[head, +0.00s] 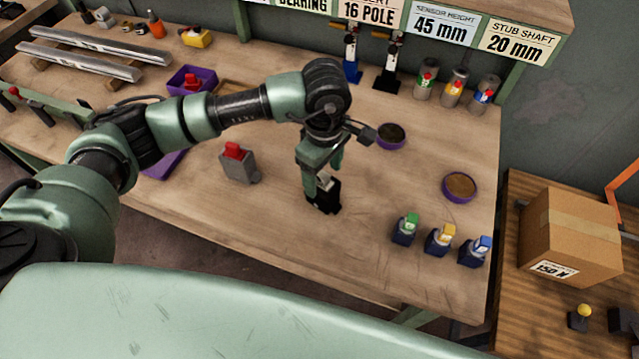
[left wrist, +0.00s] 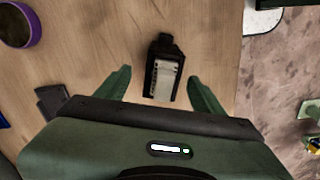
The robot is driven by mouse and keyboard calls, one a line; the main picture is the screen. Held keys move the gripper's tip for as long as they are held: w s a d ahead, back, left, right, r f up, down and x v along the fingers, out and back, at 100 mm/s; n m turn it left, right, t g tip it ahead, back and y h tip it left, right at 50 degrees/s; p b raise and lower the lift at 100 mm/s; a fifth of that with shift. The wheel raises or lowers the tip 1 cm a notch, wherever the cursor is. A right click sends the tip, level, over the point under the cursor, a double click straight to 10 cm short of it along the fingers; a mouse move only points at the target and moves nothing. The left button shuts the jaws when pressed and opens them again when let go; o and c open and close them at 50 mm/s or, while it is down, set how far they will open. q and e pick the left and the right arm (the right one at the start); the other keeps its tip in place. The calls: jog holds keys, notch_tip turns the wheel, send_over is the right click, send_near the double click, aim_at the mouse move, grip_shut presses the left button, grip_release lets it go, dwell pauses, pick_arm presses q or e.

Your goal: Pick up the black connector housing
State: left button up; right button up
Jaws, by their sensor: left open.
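The black connector housing (head: 325,197) stands on the wooden workbench (head: 285,230), directly below my left gripper (head: 322,180). In the left wrist view the housing (left wrist: 164,70) is black with a pale, light-coloured face. There my left gripper (left wrist: 160,85) is open, with one green finger on each side of the housing and a visible gap to each. I cannot tell how far the fingertips are above the bench. In the head view the gripper hides the upper part of the housing. My right gripper is not in view.
A grey block with a red top (head: 238,163) stands to the left. Blue-based pieces with green (head: 405,229), yellow (head: 440,238) and blue (head: 475,250) tops stand to the right. Purple-rimmed round dishes (head: 459,187) lie behind. The bench's front edge is nearby.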

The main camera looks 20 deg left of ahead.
aim_at(322, 185)
pick_arm(q)
jog(key=shift+s+d+f+p, duration=0.1)
jog(key=shift+s+f+p, duration=0.15)
jog(key=shift+f, duration=0.25)
jog(key=shift+s+f+p, duration=0.1)
jog(key=shift+f+p, duration=0.25)
jog(key=shift+f, duration=0.1)
jog(key=shift+f+p, duration=0.45)
jog(key=shift+f, duration=0.35)
jog(key=shift+w+f, duration=0.2)
jog(key=shift+f, duration=1)
jog(key=c, duration=1.4)
jog(key=shift+r, duration=0.1)
grip_shut()
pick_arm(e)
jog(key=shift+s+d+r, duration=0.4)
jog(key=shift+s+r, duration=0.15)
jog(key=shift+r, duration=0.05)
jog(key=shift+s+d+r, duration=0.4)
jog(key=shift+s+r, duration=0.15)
